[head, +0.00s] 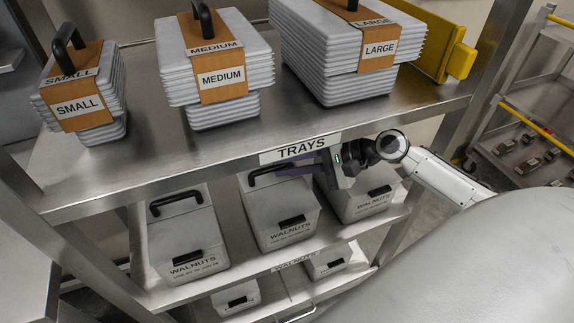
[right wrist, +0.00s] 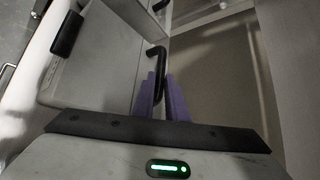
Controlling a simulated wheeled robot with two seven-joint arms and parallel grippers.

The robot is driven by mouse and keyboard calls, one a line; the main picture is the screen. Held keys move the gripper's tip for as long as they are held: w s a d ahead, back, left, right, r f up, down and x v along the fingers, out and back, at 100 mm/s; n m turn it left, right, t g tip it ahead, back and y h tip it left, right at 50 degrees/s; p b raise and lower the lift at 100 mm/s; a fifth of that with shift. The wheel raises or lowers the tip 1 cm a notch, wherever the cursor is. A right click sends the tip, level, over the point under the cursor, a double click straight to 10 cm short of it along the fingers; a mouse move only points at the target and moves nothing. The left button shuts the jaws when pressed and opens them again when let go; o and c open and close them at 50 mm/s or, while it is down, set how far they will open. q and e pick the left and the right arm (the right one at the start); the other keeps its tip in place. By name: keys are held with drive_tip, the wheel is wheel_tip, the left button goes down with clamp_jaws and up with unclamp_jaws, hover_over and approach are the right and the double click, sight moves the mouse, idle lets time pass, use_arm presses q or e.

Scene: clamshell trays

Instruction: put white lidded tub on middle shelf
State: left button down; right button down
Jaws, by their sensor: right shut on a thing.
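A white lidded tub (head: 276,215) with a black top handle and a WALNUTS label is on the middle shelf (head: 243,268), between two similar tubs. I cannot tell whether its base touches the shelf. My right gripper (head: 297,164) reaches in from the right, under the top shelf's edge. Its purple fingers are shut on the tub's black handle (head: 268,177). In the right wrist view the fingers (right wrist: 161,98) close around the handle (right wrist: 157,62), with the pale tub (right wrist: 105,75) to the left. My left gripper is not in view.
Walnut tubs stand to the left (head: 187,240) and right (head: 362,203) on the same shelf, leaving narrow gaps. The top shelf (head: 150,160), labelled TRAYS, hangs close above with strapped tray stacks (head: 220,75). Smaller tubs (head: 236,299) sit below. A metal post stands at right.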

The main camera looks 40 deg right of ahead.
drive_tip(key=shift+r, duration=0.15)
drive_tip(key=c, duration=2)
unclamp_jaws()
drive_tip(key=shift+f, duration=0.2)
drive_tip(key=shift+c, duration=0.2)
drive_tip(key=shift+o, duration=1.4)
drive_tip(key=v, duration=0.7)
drive_tip(key=shift+s+r+p, duration=0.2)
drive_tip(key=shift+s+p, duration=0.05)
drive_tip(key=shift+p, duration=0.05)
drive_tip(key=shift+d, duration=0.1)
